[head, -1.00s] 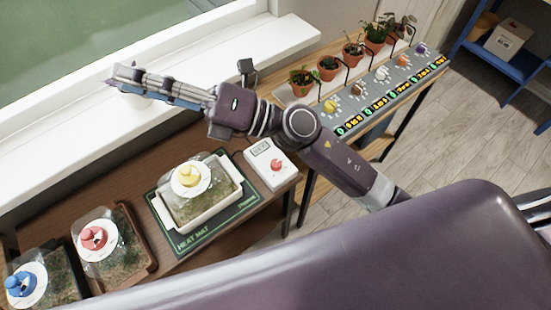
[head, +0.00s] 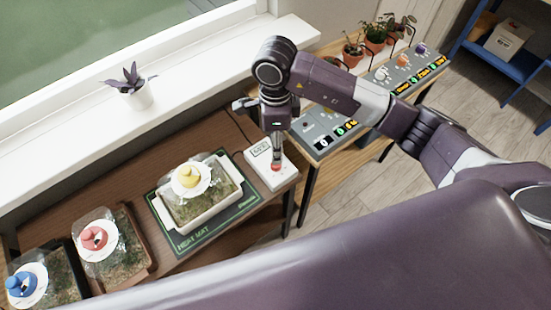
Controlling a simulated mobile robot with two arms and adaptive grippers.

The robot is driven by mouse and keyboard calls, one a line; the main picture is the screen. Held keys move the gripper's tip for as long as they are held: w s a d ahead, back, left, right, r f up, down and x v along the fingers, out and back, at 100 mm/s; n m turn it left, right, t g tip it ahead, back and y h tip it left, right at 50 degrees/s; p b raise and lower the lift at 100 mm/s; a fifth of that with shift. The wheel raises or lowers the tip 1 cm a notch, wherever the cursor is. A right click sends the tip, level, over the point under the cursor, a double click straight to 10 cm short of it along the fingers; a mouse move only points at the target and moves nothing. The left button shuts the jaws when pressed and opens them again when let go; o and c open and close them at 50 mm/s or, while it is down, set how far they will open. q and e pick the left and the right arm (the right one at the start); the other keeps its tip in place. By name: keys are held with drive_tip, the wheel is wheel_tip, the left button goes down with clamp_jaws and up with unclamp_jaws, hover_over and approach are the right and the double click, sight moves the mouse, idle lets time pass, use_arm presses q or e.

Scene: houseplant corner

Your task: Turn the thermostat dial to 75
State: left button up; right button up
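The thermostat (head: 262,180) is a white box with a small grey display (head: 261,149) at the right end of the brown table. Its red dial (head: 275,167) is partly hidden by my gripper. My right gripper (head: 277,158) points down with its fingertips at the dial. From this angle I cannot tell whether the fingers are closed around it or just above it. The display reading is too small to make out. My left gripper is not in view.
The heat mat (head: 187,240) with a white tray (head: 206,216) under a clear, yellow-knobbed lid lies left of the thermostat. Red- and blue-knobbed trays stand farther left. A potted purple plant (head: 133,92) stands on the windowsill. A grey control panel (head: 310,128) is at right.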

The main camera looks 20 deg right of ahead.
drive_tip(key=f, duration=0.3)
drive_tip(key=f+p, duration=0.1)
drive_tip(key=f, duration=0.3)
drive_tip(key=shift+s+a, duration=0.1)
drive_tip(key=shift+s, duration=0.1)
clamp_jaws()
